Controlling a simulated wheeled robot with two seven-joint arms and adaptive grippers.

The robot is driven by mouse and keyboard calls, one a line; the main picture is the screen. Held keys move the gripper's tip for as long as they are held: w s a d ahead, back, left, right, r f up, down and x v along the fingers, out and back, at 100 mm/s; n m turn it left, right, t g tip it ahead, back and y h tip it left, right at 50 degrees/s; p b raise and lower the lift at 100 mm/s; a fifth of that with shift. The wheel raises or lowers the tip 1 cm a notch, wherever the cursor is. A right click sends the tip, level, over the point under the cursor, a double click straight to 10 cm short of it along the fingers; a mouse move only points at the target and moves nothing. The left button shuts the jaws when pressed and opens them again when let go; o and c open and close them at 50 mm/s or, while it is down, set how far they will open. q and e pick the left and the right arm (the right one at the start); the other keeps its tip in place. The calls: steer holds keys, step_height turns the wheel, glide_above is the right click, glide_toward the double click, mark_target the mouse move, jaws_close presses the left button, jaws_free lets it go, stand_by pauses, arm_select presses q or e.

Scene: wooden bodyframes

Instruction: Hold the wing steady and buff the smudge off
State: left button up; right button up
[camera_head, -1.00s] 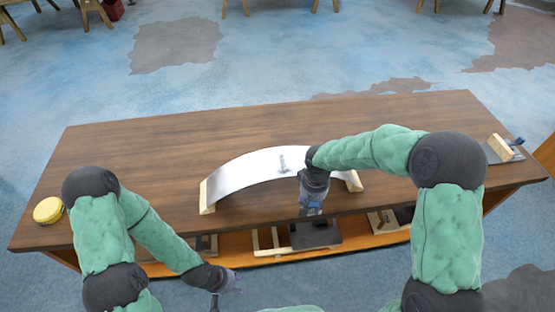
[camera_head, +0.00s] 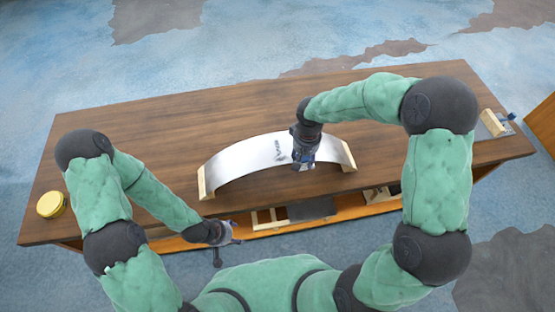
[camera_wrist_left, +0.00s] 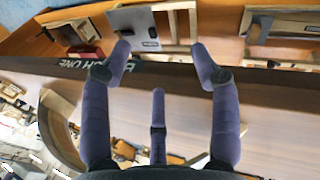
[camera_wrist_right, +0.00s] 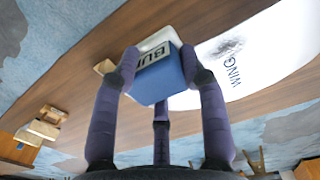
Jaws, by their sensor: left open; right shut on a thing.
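The wing (camera_head: 235,163) is a curved silvery sheet arched between two pale wooden end supports on the table. Dark lettering "WING" and a grey smudge (camera_wrist_right: 228,48) show on it in the right wrist view. My right gripper (camera_head: 303,165) is above the right half of the wing, shut on a blue block (camera_wrist_right: 165,80) with a white pad and partly hidden "BU" lettering. The block is beside the smudge in that view; contact with the wing cannot be told. My left gripper (camera_head: 234,235) is open and empty at the table's front edge, apart from the wing.
The brown table (camera_head: 130,140) is clear behind and left of the wing. A yellow round tin (camera_head: 50,204) is at its left end. A grey plate with a wooden block (camera_head: 492,122) is at the right end. Wooden frames (camera_head: 268,219) sit on the shelf below the front edge.

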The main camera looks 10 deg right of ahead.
mark_target(222, 171)
arm_select(q)
steer(key=w+r+n+t, duration=0.1)
steer(key=w+n+t, duration=0.2)
steer(key=w, duration=0.1)
steer(key=w+r+n+t, duration=0.1)
steer(key=w+n+t, duration=0.3)
steer(key=w+r+n+t+y, duration=0.1)
steer(key=w+n+t, duration=0.2)
steer(key=w, duration=0.1)
steer(key=shift+w+a+r+n+t, duration=0.1)
steer(key=shift+w+r+n+t, duration=0.15)
steer(key=shift+w+n+t, duration=0.15)
steer(key=shift+w+a+r+n+t+y, duration=0.2)
steer(key=shift+w+n+t+y, duration=0.55)
steer(key=shift+w+n, duration=1.15)
steer(key=shift+w+d+r+n+t+y, duration=0.15)
steer(key=shift+w+r+n+t+y, duration=0.2)
steer(key=shift+w+n+t, duration=1.2)
steer(key=shift+w+a+r+n+t+y, duration=0.1)
steer(key=shift+w+r+n+t+y, duration=0.3)
steer(key=shift+w+n, duration=1.8)
steer(key=shift+s+f+n, duration=0.15)
steer(key=shift+s+n, duration=0.1)
steer(key=shift+s, duration=0.05)
steer(key=shift+c, duration=0.3)
